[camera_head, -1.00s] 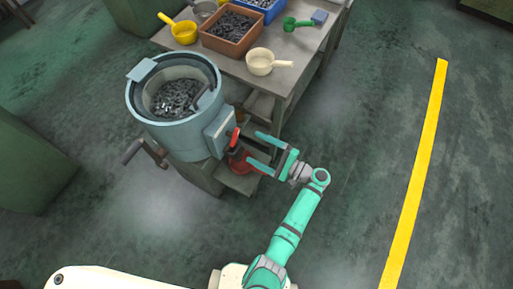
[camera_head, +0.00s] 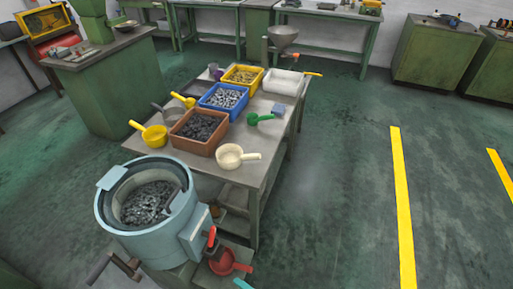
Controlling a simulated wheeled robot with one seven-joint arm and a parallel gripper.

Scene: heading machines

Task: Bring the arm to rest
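Only a small teal tip of my gripper (camera_head: 242,284) shows at the bottom edge of the head view. It lies just below the red funnel-shaped part (camera_head: 225,262) beside the blue-grey drum machine (camera_head: 150,242). The rest of my gripper and arm is out of the frame, so its opening and anything in it are hidden. The drum holds dark metal pieces, and a red-handled lever (camera_head: 211,238) stands on its right side.
A grey worktable (camera_head: 264,150) carries a brown bin (camera_head: 183,144), a blue bin (camera_head: 207,107), a yellow bin (camera_head: 231,83) and scoops. Green benches and cabinets (camera_head: 435,60) line the back. Open floor with yellow lines (camera_head: 401,205) lies to the right.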

